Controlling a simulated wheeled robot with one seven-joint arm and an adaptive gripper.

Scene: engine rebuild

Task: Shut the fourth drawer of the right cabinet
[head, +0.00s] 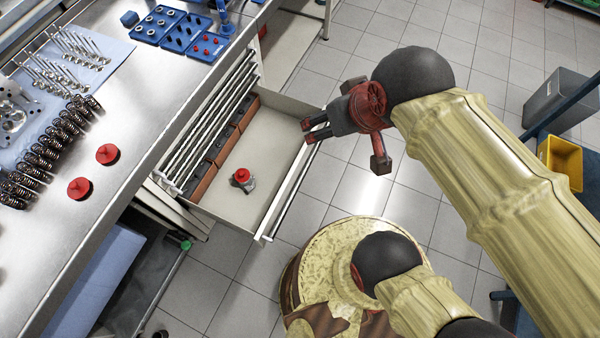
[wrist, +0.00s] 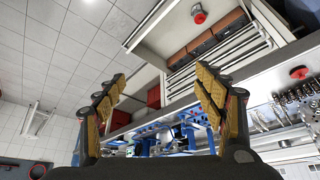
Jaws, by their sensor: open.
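The drawer (head: 229,198) of the cabinet under the workbench is pulled far out. Its front panel (head: 291,186) stands out over the floor. Inside are a grey item with a red top (head: 243,178) and a row of brown boxes (head: 222,146) along the back. My gripper (head: 308,131) is open and empty, beside the outer face of the drawer front, near its far end; I cannot tell if it touches. The wrist view shows my open gripper (wrist: 165,105) with nothing between its fingers, and the drawer (wrist: 180,25) above it. Which drawer in the stack this is, I cannot tell.
Several closed drawer fronts (head: 221,115) show beside the open drawer. The steel workbench (head: 150,98) carries springs (head: 62,130), valves and red caps (head: 107,154). A yellow bin (head: 561,162) stands at the right. Tiled floor (head: 335,185) is free beyond the drawer front.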

